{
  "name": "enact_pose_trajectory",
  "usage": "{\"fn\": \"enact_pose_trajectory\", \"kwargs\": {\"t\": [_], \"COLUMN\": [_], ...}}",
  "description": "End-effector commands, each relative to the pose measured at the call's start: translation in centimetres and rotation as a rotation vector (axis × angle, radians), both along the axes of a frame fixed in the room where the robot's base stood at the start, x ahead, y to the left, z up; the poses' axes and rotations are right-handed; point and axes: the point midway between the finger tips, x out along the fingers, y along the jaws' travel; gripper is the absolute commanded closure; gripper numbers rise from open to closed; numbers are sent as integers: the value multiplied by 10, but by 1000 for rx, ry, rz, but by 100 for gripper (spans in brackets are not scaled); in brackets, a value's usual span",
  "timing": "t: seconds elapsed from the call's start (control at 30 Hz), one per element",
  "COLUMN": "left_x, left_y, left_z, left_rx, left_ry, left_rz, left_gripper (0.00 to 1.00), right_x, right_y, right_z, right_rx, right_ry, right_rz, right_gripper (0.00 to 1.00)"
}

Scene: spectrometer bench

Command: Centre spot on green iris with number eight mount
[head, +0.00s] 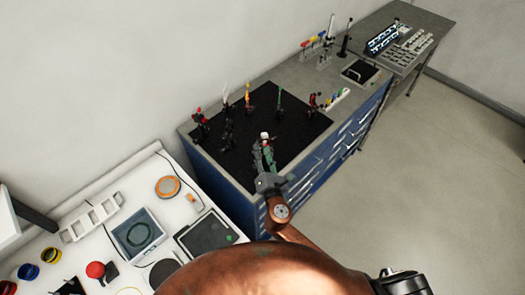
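Several small dark mounts stand on a black board (262,165) on top of a blue bench. One slim post with a green part (280,94) stands near the board's middle back; I cannot tell whether it is the iris. An orange-topped mount (248,97) and a red-and-black mount (200,122) stand to its left, and another reddish mount (314,101) to its right. No number can be read, and no light spot can be made out. My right gripper (266,147) is over the board's front part, its fingers too small to judge. My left gripper is not in view.
A white table (118,195) at lower left holds a grey device (138,233), a dark tray (207,236) and coloured parts. Further right on the bench are a small black pad (360,72) and several posts. Grey floor (400,170) right of the bench is clear.

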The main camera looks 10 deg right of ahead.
Motion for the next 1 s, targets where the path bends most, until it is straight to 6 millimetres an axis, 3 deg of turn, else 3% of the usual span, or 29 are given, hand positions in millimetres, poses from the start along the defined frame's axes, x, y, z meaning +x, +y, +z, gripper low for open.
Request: {"fn": "enact_pose_trajectory", "kwargs": {"t": [0.23, 0.67, 1.0], "left_x": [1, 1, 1], "left_y": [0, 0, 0], "left_z": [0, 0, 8], "left_rx": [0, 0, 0], "left_ry": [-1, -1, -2], "left_rz": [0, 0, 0], "left_gripper": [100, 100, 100], "right_x": [0, 0, 0], "right_y": [-1, -2, -2], "right_z": [0, 0, 2], "right_rx": [1, 1, -45], "right_ry": [0, 1, 2], "right_rz": [-2, -3, -4], "right_gripper": [71, 100, 100]}}
